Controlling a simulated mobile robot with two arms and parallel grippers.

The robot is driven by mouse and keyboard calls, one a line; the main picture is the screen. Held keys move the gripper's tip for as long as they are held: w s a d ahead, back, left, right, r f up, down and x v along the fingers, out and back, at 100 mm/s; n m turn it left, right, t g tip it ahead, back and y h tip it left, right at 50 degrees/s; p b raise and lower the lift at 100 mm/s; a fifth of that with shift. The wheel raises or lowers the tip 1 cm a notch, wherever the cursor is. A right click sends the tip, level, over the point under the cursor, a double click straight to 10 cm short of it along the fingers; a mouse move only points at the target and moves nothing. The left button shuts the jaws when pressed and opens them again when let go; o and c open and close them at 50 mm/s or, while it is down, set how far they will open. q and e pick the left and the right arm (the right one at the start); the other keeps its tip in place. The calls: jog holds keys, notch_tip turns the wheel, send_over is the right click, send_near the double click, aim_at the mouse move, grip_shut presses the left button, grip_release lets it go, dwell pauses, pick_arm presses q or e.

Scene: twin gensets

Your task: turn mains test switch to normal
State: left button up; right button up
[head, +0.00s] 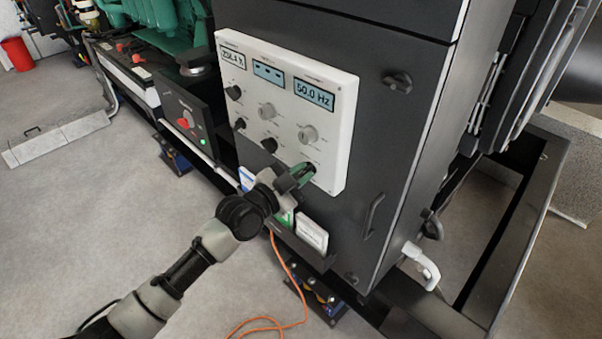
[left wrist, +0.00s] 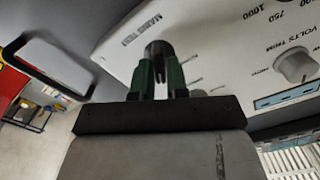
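The white control panel (head: 285,110) is on the front of the dark cabinet. The mains test switch is a black knob (left wrist: 158,47) with the label "MAINS TEST" beside it in the left wrist view. In the head view this knob (head: 310,168) is at the panel's lower right, partly hidden by my gripper. My left gripper (head: 302,174) is right at the knob. In the left wrist view its two green fingers (left wrist: 159,72) stand close together with a narrow gap, overlapping the knob's near side. Whether they grip it is unclear. The knob's setting is not readable. My right gripper is not in view.
Other black and grey knobs, such as the grey one (head: 308,133), sit nearby on the panel. A document holder (head: 302,250) is below it. A black cabinet handle (head: 374,215) is to the right. An orange cable (head: 285,265) hangs to the floor. Open floor lies left.

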pick_arm(q)
grip_shut()
jog(key=shift+n, duration=0.3)
jog(key=n, duration=0.4)
jog(key=shift+w+a+n+b, duration=0.1)
jog(key=shift+n+b, duration=0.2)
jog(key=n, duration=0.3)
jog(key=shift+w+a+n, duration=0.15)
jog(key=shift+n, duration=1.75)
jog(key=o, duration=0.5)
grip_release()
